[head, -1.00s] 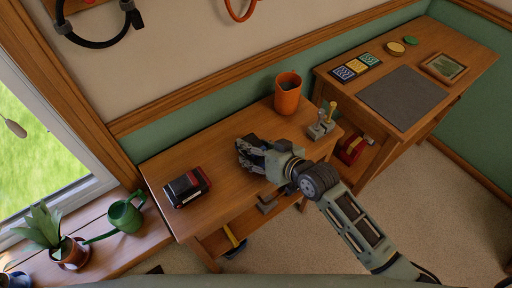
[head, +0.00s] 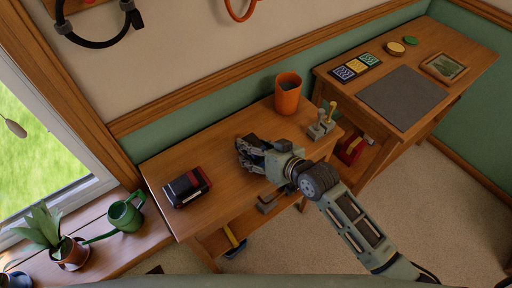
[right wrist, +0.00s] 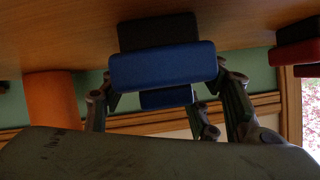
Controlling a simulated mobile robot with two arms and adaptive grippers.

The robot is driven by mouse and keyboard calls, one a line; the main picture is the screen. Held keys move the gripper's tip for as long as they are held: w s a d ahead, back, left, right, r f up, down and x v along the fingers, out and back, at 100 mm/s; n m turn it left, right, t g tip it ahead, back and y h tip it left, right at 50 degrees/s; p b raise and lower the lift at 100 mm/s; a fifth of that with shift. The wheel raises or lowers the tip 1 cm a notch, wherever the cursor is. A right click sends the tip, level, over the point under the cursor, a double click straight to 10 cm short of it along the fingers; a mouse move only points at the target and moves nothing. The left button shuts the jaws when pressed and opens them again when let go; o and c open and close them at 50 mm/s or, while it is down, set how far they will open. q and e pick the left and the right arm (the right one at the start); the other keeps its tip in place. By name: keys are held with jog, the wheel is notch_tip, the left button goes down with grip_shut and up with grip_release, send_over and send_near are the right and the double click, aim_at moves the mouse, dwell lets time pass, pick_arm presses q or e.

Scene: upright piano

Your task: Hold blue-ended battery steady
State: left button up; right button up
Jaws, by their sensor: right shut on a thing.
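The blue-ended battery (right wrist: 163,66) is a block with a blue end and a dark body, seen between the fingers in the right wrist view, close to the wooden tabletop. My right gripper (head: 246,152) is shut on it over the middle of the small wooden table (head: 225,180). The gripper (right wrist: 166,82) also shows in the right wrist view, with fingers on both sides of the battery. In the head view the gripper hides the battery. I cannot tell whether its base touches the table. My left gripper is out of view.
A black and red block (head: 187,187) lies at the table's left end. An orange cup (head: 288,95) and a grey fixture with a yellow handle (head: 323,121) stand toward the right end. A second desk (head: 440,95) with a grey mat stands at right.

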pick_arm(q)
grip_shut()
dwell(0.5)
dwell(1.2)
